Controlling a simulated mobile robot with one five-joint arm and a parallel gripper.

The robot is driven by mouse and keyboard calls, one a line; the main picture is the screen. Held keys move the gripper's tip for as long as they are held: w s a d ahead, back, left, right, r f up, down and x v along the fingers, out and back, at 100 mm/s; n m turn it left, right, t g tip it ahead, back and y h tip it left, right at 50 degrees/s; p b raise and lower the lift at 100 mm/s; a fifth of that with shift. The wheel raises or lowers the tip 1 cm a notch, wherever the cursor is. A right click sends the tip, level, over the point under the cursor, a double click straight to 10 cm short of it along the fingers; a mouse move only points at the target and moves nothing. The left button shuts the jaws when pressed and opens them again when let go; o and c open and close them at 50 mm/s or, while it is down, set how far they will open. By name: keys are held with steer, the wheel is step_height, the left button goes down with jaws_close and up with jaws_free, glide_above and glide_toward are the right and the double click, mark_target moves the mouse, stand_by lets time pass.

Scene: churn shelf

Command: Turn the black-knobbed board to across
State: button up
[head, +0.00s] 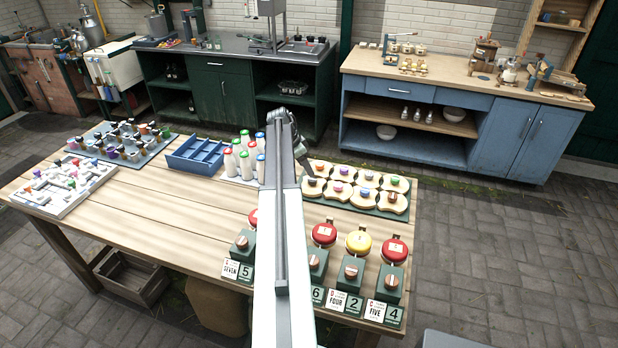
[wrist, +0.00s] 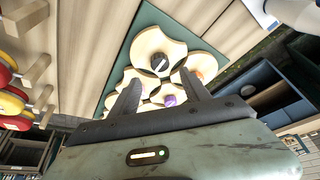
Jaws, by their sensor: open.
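The black-knobbed board (head: 312,187) is a cream, wavy-edged board at the front left of a green mat (head: 405,217) on the wooden table. In the wrist view its round black knob (wrist: 159,62) carries a pale pointer line; how far it is turned is hard to tell. My gripper (head: 304,166) hangs over the left end of the mat, beside this board in the head view. In the wrist view my gripper (wrist: 161,84) is open, its fingers apart with the black knob just beyond the tips. Nothing is held. The height above the board cannot be told.
Similar boards crowd close by, including an orange-knobbed one (wrist: 200,74) and a purple-knobbed one (wrist: 170,100). Bottles (head: 245,161) stand left of my arm. Red and yellow round lids (head: 358,242) on green blocks stand in front. The table's left middle is bare.

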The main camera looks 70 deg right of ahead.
mark_target(312, 179)
steer(key=b+x, duration=0.6)
steer(key=x, duration=0.1)
steer(key=shift+f+b, duration=0.3)
steer(key=shift+b, duration=0.05)
steer(key=shift+r, duration=0.1)
